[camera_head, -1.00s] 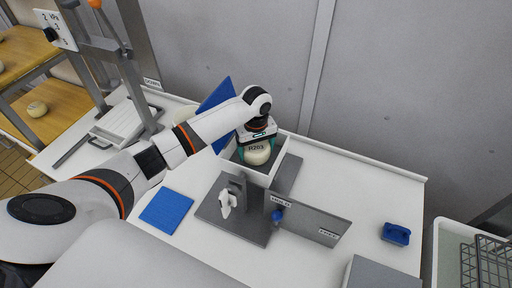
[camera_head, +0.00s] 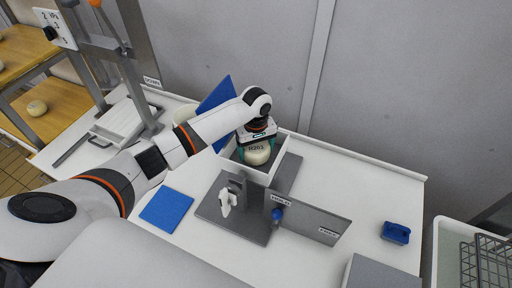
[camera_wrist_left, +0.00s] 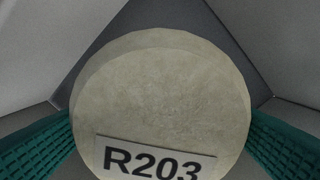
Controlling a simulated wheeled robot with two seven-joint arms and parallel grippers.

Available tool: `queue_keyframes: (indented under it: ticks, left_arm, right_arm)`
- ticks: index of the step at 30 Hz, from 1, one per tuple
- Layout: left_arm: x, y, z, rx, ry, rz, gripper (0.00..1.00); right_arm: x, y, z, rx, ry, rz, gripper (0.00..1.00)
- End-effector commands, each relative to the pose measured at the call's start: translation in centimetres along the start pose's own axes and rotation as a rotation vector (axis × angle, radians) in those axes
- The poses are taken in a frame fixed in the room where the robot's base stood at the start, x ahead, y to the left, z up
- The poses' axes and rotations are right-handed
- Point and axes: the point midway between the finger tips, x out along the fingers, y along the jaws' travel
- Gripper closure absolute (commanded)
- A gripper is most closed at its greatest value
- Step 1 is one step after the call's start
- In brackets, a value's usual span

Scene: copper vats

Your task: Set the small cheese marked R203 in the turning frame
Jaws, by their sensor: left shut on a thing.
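The small cheese marked R203 (camera_head: 257,153) is pale and round. My left gripper (camera_head: 258,146) is shut on it from above, inside a white open-topped box (camera_head: 248,172) on the turning frame. In the left wrist view the cheese (camera_wrist_left: 160,95) fills the middle, its R203 label toward the bottom, with a green ribbed finger pad at each side. The grey turning frame (camera_head: 235,222) has a base plate, a post with a white handle and a blue knob. Whether the cheese rests on the box floor cannot be told. My right gripper is out of view.
A blue mat (camera_head: 166,210) lies left of the frame. A blue board (camera_head: 214,98) leans behind my arm. A blue block (camera_head: 396,233) sits at the right on the white table (camera_head: 375,190). A wire basket stands far right.

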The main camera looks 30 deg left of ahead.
Motion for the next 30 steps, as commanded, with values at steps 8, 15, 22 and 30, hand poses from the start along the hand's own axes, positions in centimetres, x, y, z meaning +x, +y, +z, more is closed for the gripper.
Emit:
queue_keyframes:
  ticks: [8,15,22,30]
  left_arm:
    - [0.33,-0.03,0.01,0.0,0.0,-0.001,0.52]
    - [0.66,-0.03,-0.01,0.0,0.0,-0.001,0.52]
    - [0.75,-0.04,0.0,0.0,0.0,-0.001,0.52]
    - [0.76,-0.02,0.0,0.0,0.0,-0.001,0.0]
  right_arm:
    - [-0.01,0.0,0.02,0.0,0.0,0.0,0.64]
    - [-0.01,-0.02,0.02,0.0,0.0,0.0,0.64]
    - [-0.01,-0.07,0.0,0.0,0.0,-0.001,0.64]
    - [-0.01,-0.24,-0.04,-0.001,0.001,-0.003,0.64]
